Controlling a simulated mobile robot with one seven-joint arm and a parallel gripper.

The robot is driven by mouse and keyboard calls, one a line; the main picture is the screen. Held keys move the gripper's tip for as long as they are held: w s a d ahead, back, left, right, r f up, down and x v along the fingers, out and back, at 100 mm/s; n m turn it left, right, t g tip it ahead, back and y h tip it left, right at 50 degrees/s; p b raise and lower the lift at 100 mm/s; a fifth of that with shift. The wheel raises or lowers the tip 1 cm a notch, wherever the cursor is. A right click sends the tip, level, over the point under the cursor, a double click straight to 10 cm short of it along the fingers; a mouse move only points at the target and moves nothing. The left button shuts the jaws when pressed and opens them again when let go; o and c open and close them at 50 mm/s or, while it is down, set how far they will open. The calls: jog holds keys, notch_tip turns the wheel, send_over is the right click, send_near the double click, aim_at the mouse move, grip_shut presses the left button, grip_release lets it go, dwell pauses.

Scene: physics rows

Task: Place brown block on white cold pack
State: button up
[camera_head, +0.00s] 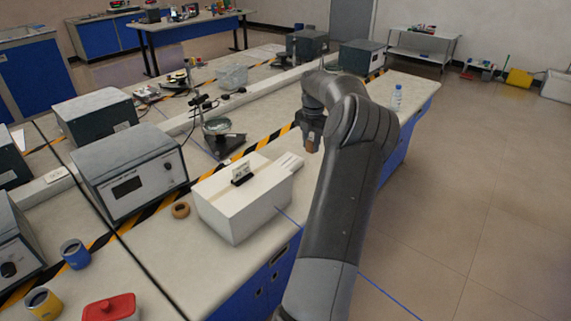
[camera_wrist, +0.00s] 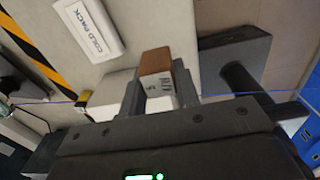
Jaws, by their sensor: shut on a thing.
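The brown block (camera_wrist: 156,62) is held between the two fingers of my gripper (camera_wrist: 159,92) in the wrist view. A pale face with dark print shows below its brown face. In the head view, my gripper (camera_head: 312,124) holds the block (camera_head: 312,146) above the bench near its right edge. The white cold pack (camera_wrist: 88,28), with its name printed on it, lies on the bench at upper left in the wrist view, apart from the block. A flat white item behind the white box in the head view looks like the same cold pack (camera_head: 291,161).
A large white box (camera_head: 240,212) with a small printed card stands near the bench's front. A brown ring (camera_head: 180,210) lies left of it. A grey instrument (camera_head: 130,170) and a dark stand (camera_head: 222,142) are farther back. A bottle (camera_head: 396,98) stands at the far right.

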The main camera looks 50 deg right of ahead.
aim_at(307, 151)
jog(key=f, duration=0.1)
jog(key=w+f, duration=0.1)
jog(key=f, duration=0.1)
jog(key=shift+w+a+f, duration=0.15)
jog(key=w+f, duration=0.2)
jog(key=w, duration=0.1)
jog(key=w+a+f, duration=0.1)
jog(key=w+f, duration=0.1)
jog(key=w, duration=0.1)
jog(key=w+a+f, duration=0.1)
jog(key=w+f, duration=0.1)
jog(key=w, duration=0.2)
jog(key=shift+a, duration=0.2)
jog(key=shift+f, duration=2)
jog(key=shift+f, duration=0.1)
jog(key=shift+f, duration=0.1)
jog(key=o, duration=1)
jog(key=shift+c, duration=0.2)
